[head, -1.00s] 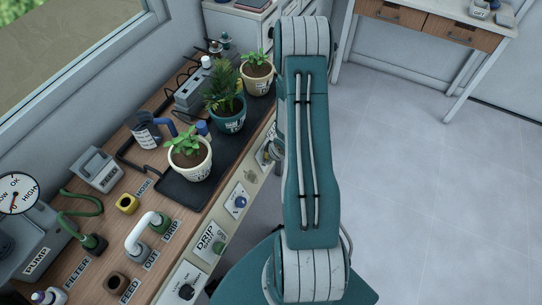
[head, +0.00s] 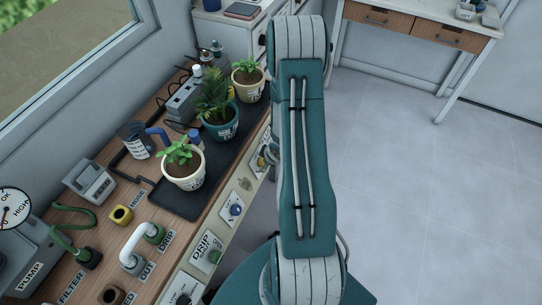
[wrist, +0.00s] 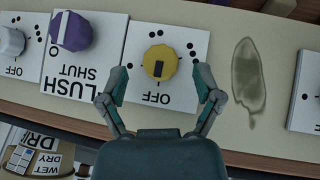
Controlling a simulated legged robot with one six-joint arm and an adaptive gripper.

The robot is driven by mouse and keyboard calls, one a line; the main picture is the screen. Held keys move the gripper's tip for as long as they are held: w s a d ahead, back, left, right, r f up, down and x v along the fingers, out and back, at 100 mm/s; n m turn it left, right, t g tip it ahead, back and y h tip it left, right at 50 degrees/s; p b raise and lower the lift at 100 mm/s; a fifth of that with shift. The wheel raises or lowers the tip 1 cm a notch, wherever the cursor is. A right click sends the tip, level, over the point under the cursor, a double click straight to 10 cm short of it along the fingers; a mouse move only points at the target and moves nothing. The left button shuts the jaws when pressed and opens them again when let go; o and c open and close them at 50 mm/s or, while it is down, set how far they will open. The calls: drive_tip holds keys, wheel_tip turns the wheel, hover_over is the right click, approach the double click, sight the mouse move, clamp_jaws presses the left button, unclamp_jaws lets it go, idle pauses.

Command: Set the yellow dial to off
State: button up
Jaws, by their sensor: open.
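The yellow dial (wrist: 160,62) sits on a white plate with black dots and the word OFF. A dark mark on the dial lies on its side facing the word OFF, though I cannot tell for sure that it is the pointer. My gripper (wrist: 161,83) is open, its two fingers on either side of the lower part of the plate. They look apart from the dial, with nothing between them. In the head view my arm hides the gripper, and a small yellow spot on the bench front may be the dial.
A purple dial (wrist: 72,31) on its own plate is left of the yellow one, with a white dial (wrist: 11,42) beyond. A dark stain (wrist: 248,75) marks the panel at right. Potted plants stand on a black tray (head: 178,200) on the bench. The floor at right is clear.

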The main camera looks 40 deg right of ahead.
drive_tip(key=v, duration=0.9)
drive_tip(key=shift+r, duration=0.15)
